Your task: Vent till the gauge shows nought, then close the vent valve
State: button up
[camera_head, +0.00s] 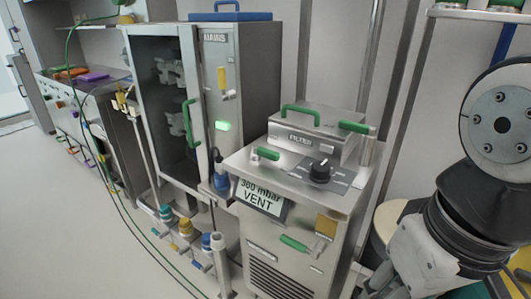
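A display sign (262,196) on the upper front of a grey cabinet reads "VENT" with a mbar figure that looks like 300 or 380; its middle digit is unclear. Green handles that could belong to valves show on this cabinet: a lever (294,243) low on the front, a small one (265,153) at the top left, and one (354,127) at the top right. I cannot tell which is the vent valve or whether it is open. My arm stands at the right, apart from the cabinet. My gripper cannot be made out.
A box marked "FILTER" (310,133) and a black knob (320,171) are on the cabinet top (285,178). A tall glass-fronted cabinet (212,165) with a lit green light stands to the left. Pipes with coloured fittings (185,228) and hoses run low. Floor (75,235) is open at far left.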

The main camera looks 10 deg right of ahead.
dwell(0.4)
jog(key=n+t+h+b, duration=0.5)
jog(key=h+b, duration=0.7)
jog(key=h, duration=0.3)
send_near(291, 242)
jog(key=b+x, duration=0.1)
jog(key=x, duration=0.2)
jog(key=b+x, duration=0.1)
jog(key=x, duration=0.3)
jog(key=f+b+x, duration=0.1)
jog(key=b+x, duration=0.1)
jog(key=x, duration=0.1)
jog(key=shift+w+d, duration=0.15)
jog(key=shift+w, duration=0.25)
grip_shut()
